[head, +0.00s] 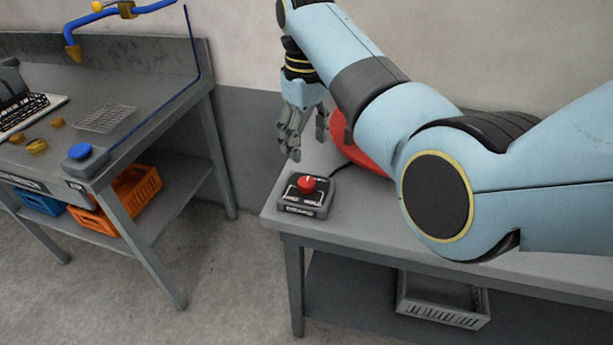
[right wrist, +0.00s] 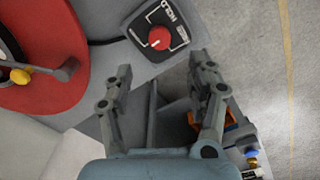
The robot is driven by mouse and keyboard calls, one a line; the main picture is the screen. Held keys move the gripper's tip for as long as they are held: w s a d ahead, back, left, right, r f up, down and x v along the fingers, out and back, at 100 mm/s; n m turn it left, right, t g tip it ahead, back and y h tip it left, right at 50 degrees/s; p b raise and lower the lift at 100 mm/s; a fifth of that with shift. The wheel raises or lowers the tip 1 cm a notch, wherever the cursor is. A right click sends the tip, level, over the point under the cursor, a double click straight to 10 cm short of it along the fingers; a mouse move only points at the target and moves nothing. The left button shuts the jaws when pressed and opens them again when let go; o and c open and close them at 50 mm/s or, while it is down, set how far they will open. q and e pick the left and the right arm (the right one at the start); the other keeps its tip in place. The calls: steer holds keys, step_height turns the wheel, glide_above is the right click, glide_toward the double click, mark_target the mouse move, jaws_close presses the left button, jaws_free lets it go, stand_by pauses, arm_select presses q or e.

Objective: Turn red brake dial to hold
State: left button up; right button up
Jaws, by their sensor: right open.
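The red brake dial (head: 306,184) sits on top of a small dark control box (head: 303,207) near the left end of the right-hand table. In the right wrist view the red dial (right wrist: 159,38) shows a pale pointer line, and light lettering on the box is only partly readable. My right gripper (head: 307,140) is open and empty, above and behind the box. In the right wrist view its two fingers (right wrist: 163,85) are spread, with the dial beyond the tips and apart from them. My left gripper is not in view.
A large red round object (head: 345,135) stands behind the box, partly hidden by my right arm; a dark cable runs from the box. A grey crate (head: 444,300) lies below the table. Another bench (head: 150,110) with an orange crate (head: 118,205) stands left, across a floor gap.

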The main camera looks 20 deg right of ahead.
mark_target(307, 181)
step_height(307, 181, down, 10)
steer(key=shift+f+b, duration=0.15)
steer(key=shift+b, duration=0.2)
steer(key=c, duration=1.1)
steer(key=shift+c, duration=0.2)
